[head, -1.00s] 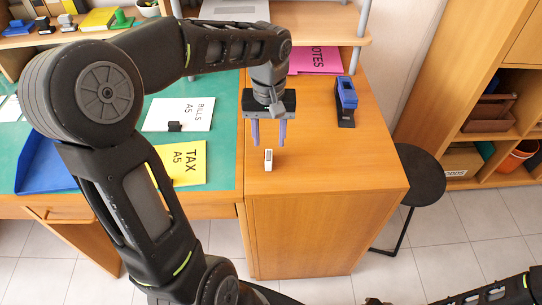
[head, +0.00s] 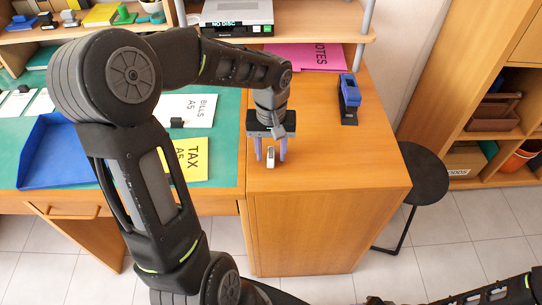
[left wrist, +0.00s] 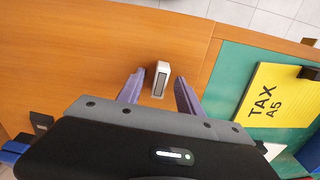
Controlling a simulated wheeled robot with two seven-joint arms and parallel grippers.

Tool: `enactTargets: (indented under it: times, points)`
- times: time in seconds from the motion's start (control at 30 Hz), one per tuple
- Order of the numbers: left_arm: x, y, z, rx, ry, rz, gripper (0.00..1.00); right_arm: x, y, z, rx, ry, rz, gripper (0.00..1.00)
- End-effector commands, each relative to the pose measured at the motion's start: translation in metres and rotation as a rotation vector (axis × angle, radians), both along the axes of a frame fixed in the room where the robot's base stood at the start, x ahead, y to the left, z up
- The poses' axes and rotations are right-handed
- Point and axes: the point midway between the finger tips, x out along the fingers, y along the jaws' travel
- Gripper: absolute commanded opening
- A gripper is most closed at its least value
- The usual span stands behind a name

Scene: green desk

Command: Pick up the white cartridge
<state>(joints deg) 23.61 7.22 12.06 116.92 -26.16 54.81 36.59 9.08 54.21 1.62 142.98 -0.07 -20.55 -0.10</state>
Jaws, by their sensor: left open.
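The white cartridge (head: 270,158) is small, with a dark face, and stands on the wooden cabinet top (head: 330,165) right of the green desk mat. In the left wrist view the cartridge (left wrist: 161,79) shows between and just beyond the fingertips. My left gripper (head: 271,158) is open, pointing down, with its purple fingers on either side of the cartridge in the head view. In the left wrist view the left gripper (left wrist: 158,90) has a gap on each side of the cartridge. Whether the fingers touch it cannot be seen. My right gripper is not in view.
A yellow TAX folder (head: 190,160) and a white BILLS sheet (head: 190,108) lie on the green mat (head: 226,150). A blue-black stapler-like object (head: 348,98) and a pink NOTES sheet (head: 300,56) lie behind. A black stool (head: 425,172) stands at right. The cabinet's front right top is clear.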

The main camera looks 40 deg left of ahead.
Motion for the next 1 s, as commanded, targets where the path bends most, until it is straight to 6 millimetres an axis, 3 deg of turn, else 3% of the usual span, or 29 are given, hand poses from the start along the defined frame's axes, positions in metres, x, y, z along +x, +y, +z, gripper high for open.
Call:
enactTargets:
  times: [0.1,0.67,1.0]
  points:
    - [0.0002,0.0002,-0.0077,0.001,-0.001,-0.001,0.43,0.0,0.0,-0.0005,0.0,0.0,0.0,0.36]
    - [0.0002,0.0002,-0.0075,0.001,-0.001,-0.001,0.43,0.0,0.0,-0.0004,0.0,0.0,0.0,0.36]
    - [0.0002,0.0002,-0.0074,0.001,-0.001,-0.001,0.17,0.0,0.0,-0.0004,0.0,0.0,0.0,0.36]
